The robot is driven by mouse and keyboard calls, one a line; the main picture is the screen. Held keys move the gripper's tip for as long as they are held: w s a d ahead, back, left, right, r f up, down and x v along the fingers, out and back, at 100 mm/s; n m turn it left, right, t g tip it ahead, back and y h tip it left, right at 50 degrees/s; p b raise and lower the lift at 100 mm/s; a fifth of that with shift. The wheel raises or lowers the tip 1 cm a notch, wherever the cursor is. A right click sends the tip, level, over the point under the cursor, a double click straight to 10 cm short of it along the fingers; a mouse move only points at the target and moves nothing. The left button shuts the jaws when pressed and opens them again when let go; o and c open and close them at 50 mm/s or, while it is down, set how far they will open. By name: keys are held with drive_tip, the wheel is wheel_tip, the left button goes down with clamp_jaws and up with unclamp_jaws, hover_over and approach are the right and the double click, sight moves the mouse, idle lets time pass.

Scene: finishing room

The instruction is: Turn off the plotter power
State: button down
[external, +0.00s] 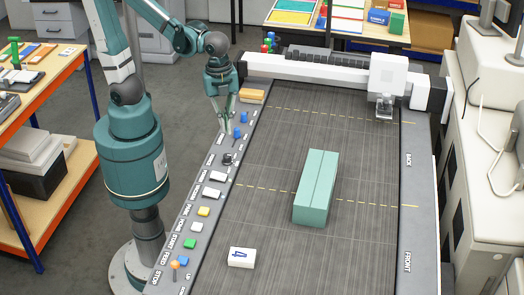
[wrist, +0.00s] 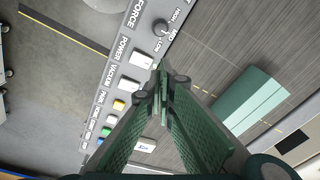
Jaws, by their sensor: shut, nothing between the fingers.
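The plotter's control panel (external: 184,218) runs along the left side of its flat bed. The white POWER switch (external: 218,176) sits between the FORCE knob (external: 227,158) and the white VACUUM switch (external: 211,192). In the wrist view the POWER switch (wrist: 142,60) lies just left of my fingertips, with its label beside it. I cannot tell which way it is set. My gripper (external: 225,128) points down over the panel, near the knob in the external view. It is shut and empty; its closed fingertips (wrist: 162,80) appear apart from the switch.
Blue levers (external: 237,133) stand close to my gripper.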

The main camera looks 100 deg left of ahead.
sight(216, 174)
drive_tip(key=shift+s+d+f+m+g+y+p, duration=0.1)
drive_tip(key=shift+d+f+m+g+p, duration=0.3)
drive_tip(key=shift+d+m, duration=0.5)
drive_tip(key=shift+w+d+f+m+g+y+p, duration=0.15)
drive_tip(key=shift+d+m+g+p, duration=0.25)
drive_tip(key=shift+d+m, duration=0.5)
drive_tip(key=shift+s+d+f+m+g+y+p, duration=0.15)
drive_tip(key=shift+d+f+m+g+p, duration=0.3)
drive_tip(key=shift+d+m, duration=0.45)
drive_tip(key=shift+a, duration=0.1)
drive_tip(key=shift+s+f+b, duration=0.2)
drive_tip(key=shift+s+f, duration=0.2)
drive_tip(key=shift+f, duration=1.9)
drive_tip(key=shift+s+f+b, duration=0.25)
drive_tip(key=shift+s+f, duration=0.1)
drive_tip(key=shift+f, duration=1.9)
drive_tip(key=shift+s+f+b, duration=0.2)
drive_tip(key=shift+s+f, duration=0.2)
drive_tip(key=shift+f, duration=1.9)
drive_tip(key=shift+s+f, duration=0.1)
drive_tip(key=shift+f, duration=0.05)
